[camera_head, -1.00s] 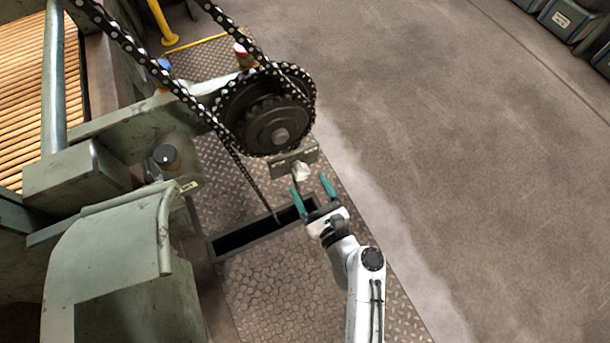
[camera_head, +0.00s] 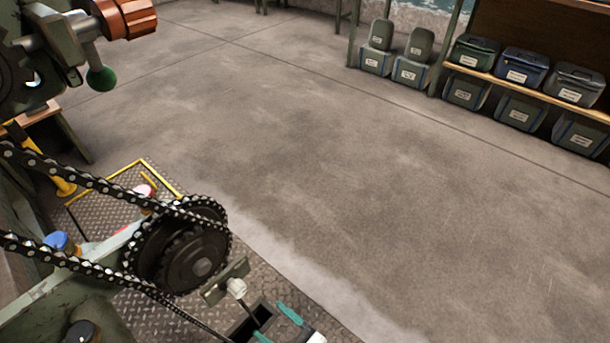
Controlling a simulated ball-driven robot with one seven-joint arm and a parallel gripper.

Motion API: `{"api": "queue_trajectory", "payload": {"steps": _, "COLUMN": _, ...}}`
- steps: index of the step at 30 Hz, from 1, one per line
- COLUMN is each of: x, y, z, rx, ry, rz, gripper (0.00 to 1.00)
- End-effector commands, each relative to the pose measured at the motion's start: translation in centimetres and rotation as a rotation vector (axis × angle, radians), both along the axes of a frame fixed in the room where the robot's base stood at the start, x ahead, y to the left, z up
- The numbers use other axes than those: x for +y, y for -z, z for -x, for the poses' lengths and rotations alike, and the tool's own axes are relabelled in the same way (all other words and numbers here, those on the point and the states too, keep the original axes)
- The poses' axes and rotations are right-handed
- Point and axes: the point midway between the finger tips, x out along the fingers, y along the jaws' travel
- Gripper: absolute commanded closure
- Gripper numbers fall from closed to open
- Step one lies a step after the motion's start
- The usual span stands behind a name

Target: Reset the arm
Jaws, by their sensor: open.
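My gripper (camera_head: 276,325) shows at the bottom edge of the head view, with its two teal fingers spread apart. Nothing shows between the fingertips. Just beyond them is a small metal plate (camera_head: 224,282) with a pale knob (camera_head: 236,288) and a thin rod running down from it. I cannot tell whether a finger touches the rod. The rest of my arm is cut off by the frame's lower edge.
A dark sprocket (camera_head: 185,257) with a chain (camera_head: 95,184) stands left of my gripper, above the patterned metal floor plate (camera_head: 275,287). A dark slot (camera_head: 252,318) opens beside the fingers. The concrete floor (camera_head: 370,190) is clear. Labelled bins (camera_head: 520,68) line the back right.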

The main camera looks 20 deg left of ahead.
Motion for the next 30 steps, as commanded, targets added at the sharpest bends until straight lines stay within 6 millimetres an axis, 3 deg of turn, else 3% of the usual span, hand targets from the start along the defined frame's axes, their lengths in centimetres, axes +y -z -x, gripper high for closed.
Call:
{"api": "queue_trajectory", "payload": {"steps": 5, "x": -0.1, "y": 0.0, "z": 0.0, "rx": -0.009, "ry": -0.003, "rz": 0.005, "gripper": 0.31}}
{"api": "queue_trajectory", "payload": {"steps": 8, "x": -1.0, "y": -0.1, "z": 0.4, "rx": -0.108, "ry": -0.036, "rz": 0.074, "gripper": 0.31}}
{"api": "queue_trajectory", "payload": {"steps": 11, "x": -2.9, "y": 0.0, "z": 1.2, "rx": -0.294, "ry": -0.105, "rz": 0.216, "gripper": 0.31}}
{"api": "queue_trajectory", "payload": {"steps": 14, "x": -6.1, "y": 0.6, "z": 2.1, "rx": -0.518, "ry": -0.209, "rz": 0.418, "gripper": 0.31}}
{"api": "queue_trajectory", "payload": {"steps": 17, "x": -10.2, "y": 1.5, "z": 3.0, "rx": -0.713, "ry": -0.332, "rz": 0.636, "gripper": 0.31}}
{"api": "queue_trajectory", "payload": {"steps": 21, "x": -17.3, "y": 2.2, "z": 4.2, "rx": -0.907, "ry": -0.535, "rz": 0.944, "gripper": 0.31}}
{"api": "queue_trajectory", "payload": {"steps": 27, "x": -28.6, "y": 1.1, "z": 7.1, "rx": -0.997, "ry": -0.869, "rz": 1.326, "gripper": 0.31}}
{"api": "queue_trajectory", "payload": {"steps": 30, "x": -33.1, "y": -0.2, "z": 8.9, "rx": -0.975, "ry": -1.009, "rz": 1.449, "gripper": 0.31}}
